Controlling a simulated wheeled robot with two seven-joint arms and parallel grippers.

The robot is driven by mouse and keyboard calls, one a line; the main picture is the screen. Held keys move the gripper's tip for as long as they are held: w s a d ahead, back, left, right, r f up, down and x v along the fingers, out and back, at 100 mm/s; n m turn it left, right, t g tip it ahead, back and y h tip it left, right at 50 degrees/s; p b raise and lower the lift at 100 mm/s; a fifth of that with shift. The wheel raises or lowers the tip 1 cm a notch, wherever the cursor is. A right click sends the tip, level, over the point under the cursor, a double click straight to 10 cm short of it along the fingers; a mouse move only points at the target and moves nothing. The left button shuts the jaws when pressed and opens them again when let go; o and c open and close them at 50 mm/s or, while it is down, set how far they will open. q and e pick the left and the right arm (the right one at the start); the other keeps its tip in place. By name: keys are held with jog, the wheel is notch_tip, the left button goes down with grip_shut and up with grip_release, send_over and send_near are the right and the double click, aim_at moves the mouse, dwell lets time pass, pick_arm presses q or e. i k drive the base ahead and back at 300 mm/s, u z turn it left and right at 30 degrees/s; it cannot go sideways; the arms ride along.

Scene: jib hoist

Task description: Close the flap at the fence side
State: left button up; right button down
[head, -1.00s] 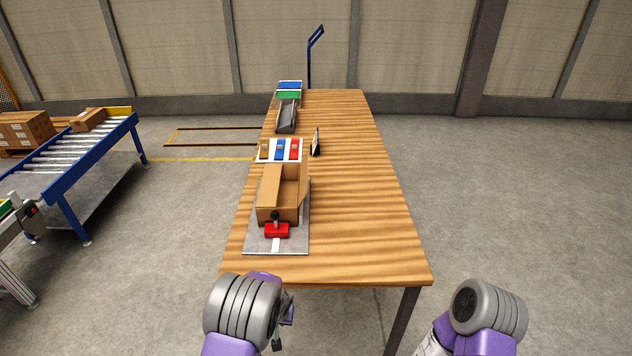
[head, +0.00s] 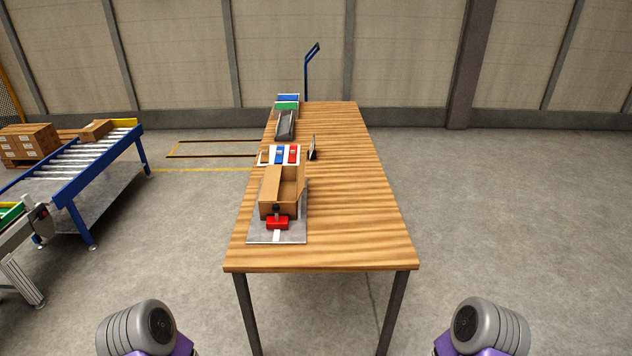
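An open brown cardboard box (head: 268,209) sits on a grey metal plate (head: 295,236) at the near left of the wooden table. Its left flap (head: 271,184) appears to lie flat over the left part of the opening. The right side (head: 302,185) stands up, with a flap edge there. The box's right interior is open and dark. A red block (head: 277,223) with a black knob is at the box's near end. Only rounded grey and purple parts of my two arms show at the lower edge. Both grippers are out of view.
The wooden table (head: 350,225) is clear on its right. Beyond the box are a white tray with blue and red strips (head: 279,155), a small dark stand (head: 313,149) and a dark chute (head: 285,126). A roller conveyor (head: 75,165) stands left; yellow mesh fencing (head: 9,97) is at far left.

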aim_at(302, 183)
jog(key=z, duration=1.15)
jog(key=i, duration=1)
jog(key=u, duration=2.15)
